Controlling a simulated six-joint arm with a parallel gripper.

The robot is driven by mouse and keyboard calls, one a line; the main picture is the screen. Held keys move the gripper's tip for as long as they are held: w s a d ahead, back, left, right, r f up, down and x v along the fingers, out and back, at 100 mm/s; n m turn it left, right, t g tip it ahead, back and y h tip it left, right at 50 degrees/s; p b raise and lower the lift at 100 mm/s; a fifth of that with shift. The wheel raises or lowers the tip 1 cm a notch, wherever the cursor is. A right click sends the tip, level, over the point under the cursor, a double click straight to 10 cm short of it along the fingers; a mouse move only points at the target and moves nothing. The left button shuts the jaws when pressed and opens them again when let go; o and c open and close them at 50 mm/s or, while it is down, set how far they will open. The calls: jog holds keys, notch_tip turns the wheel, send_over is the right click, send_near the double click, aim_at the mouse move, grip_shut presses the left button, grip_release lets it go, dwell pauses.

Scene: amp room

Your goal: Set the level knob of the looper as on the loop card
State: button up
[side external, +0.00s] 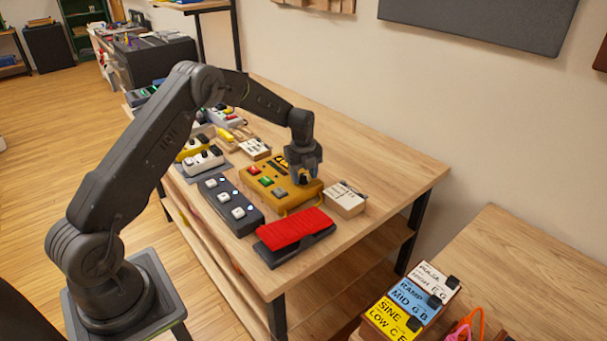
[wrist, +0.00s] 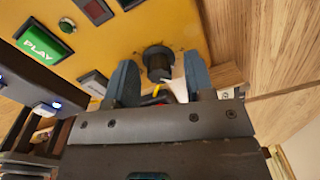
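The looper (side external: 258,190) is a yellow box on the wooden table, with green, red and grey buttons. The wrist view shows its yellow face (wrist: 110,45), with a green PLAY button (wrist: 40,40) and a dark round knob (wrist: 157,62), likely the level knob. My gripper (side external: 303,172) is over the looper's far right part. In the wrist view its two blue-grey fingers (wrist: 161,74) are apart, with the knob between their tips and nothing visibly gripped. A card on a wooden block (side external: 347,196) stands right of the looper; its writing is too small to read.
A red-topped pedal (side external: 295,229) and a dark pedal with white switches (side external: 229,203) stand close in front of the looper. Colored cards (side external: 408,296) lie on a lower right table. The table's right back (side external: 385,165) is clear.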

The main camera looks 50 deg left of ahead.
aim_at(302, 175)
notch_tip(302, 175, up, 14)
jog(key=shift+s, duration=0.15)
dwell(0.6)
jog(key=s+d+r+n+t, duration=0.2)
jog(key=s+d+r+n, duration=0.85)
jog(key=s+r, duration=0.3)
jog(key=s+d+f+n+t, duration=0.1)
jog(key=s+d+n, duration=0.2)
jog(key=s, duration=0.6)
jog(key=s+d+f+n+t, duration=0.1)
jog(key=s+d+n+t, duration=0.1)
jog(key=s+d+n, duration=0.2)
jog(key=s+n, duration=0.3)
jog(key=s, duration=0.3)
jog(key=shift+s+d+f+n, duration=0.15)
jog(key=shift+s+d+n, duration=0.1)
jog(key=shift+d+n, duration=0.1)
